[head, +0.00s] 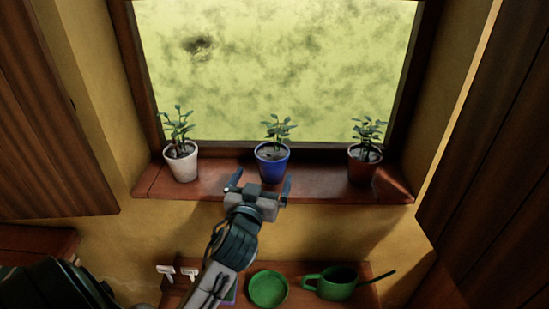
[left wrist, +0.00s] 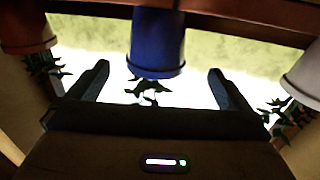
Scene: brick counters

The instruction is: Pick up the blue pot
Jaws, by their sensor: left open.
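The blue pot (head: 272,163) holds a leafy plant and stands upright on the windowsill, between two other pots. My left gripper (head: 259,185) is open just in front of the blue pot, with its fingers spread to the pot's left and right. In the left wrist view the picture is upside down, and the blue pot (left wrist: 157,42) lies between the two fingertips (left wrist: 158,80). I see no contact between the fingers and the pot. My right gripper is not in view.
A white pot (head: 182,163) stands left and a brown pot (head: 364,166) right on the sill (head: 320,185). Wooden shutters (head: 45,120) flank the window. The sill between pots is clear.

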